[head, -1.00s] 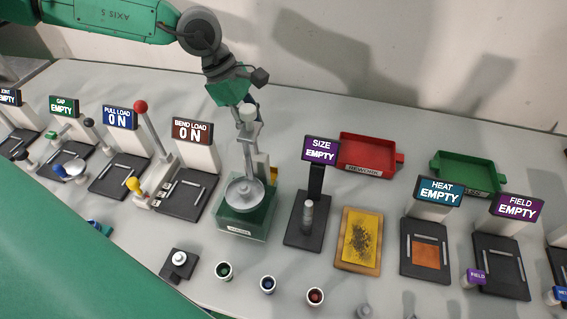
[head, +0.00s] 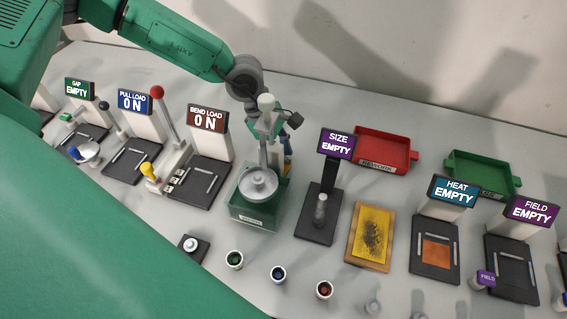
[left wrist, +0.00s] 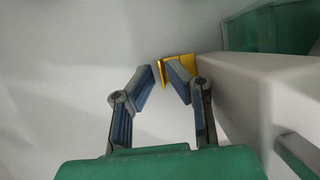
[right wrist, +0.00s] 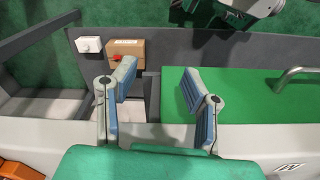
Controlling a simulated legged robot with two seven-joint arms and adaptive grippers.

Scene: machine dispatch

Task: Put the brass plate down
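The yellow brass plate (left wrist: 180,60) shows at the fingertips of my left gripper (left wrist: 163,78) in the left wrist view. Its near edge lies between the two tips, and the right finger covers part of it. The fingers are drawn close together on it, with a narrow gap visible beside the edge. My right gripper (right wrist: 158,82) is open and empty in the right wrist view.
A SIZE station (head: 314,228), a yellow pad in a wooden frame (head: 348,255) and a HEAT station (head: 420,266) stand to the right. A red REWORK tray (head: 398,150) and a green tray (head: 490,170) are behind. A BEND LOAD station (head: 200,190) stands left.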

